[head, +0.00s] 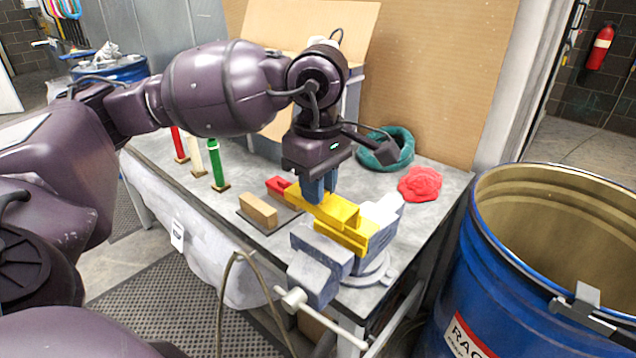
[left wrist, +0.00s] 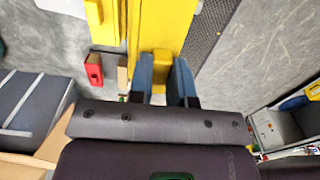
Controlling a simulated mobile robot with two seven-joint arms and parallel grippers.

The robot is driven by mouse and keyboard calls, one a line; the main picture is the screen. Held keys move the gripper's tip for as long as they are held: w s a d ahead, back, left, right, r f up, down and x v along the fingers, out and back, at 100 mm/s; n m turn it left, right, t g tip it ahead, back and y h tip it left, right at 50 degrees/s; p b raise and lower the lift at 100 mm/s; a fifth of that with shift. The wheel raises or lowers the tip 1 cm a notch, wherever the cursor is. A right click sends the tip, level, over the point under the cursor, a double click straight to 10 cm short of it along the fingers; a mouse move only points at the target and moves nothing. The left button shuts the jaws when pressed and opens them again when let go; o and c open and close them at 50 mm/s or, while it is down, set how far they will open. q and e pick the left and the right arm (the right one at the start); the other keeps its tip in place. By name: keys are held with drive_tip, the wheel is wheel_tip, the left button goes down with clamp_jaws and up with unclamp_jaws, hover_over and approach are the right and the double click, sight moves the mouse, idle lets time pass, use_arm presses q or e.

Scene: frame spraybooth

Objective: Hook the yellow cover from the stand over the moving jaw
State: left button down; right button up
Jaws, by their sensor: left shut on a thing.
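My left gripper (head: 318,192) points down with its blue fingers shut on a long yellow cover (head: 338,208). In the left wrist view the fingers (left wrist: 165,82) sit on both sides of the cover's near end, and the cover (left wrist: 162,25) runs away from them. The grey-blue vise (head: 322,250) stands at the front of the bench. A second yellow piece (head: 345,239) lies along the vise, beside and below the held cover. I cannot tell whether the held cover touches the jaws. The stand (head: 247,224) has a wooden block and a red block. My right gripper is out of view.
The grey bench (head: 420,220) carries a red cloth (head: 420,184), a teal ring (head: 390,155) and several coloured posts, one green (head: 214,160). A blue drum (head: 500,290) stands close to the right. The vise handle (head: 293,301) juts out past the bench's front edge.

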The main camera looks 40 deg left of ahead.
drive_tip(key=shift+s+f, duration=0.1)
use_arm(q)
drive_tip(key=shift+f+b, duration=0.15)
drive_tip(key=shift+b, duration=0.15)
drive_tip(key=shift+f+b, duration=0.4)
drive_tip(key=shift+f, duration=0.55)
drive_tip(key=shift+f+b, duration=0.3)
drive_tip(key=shift+b, duration=0.15)
drive_tip(key=shift+f+b, duration=0.4)
drive_tip(key=shift+f, duration=0.25)
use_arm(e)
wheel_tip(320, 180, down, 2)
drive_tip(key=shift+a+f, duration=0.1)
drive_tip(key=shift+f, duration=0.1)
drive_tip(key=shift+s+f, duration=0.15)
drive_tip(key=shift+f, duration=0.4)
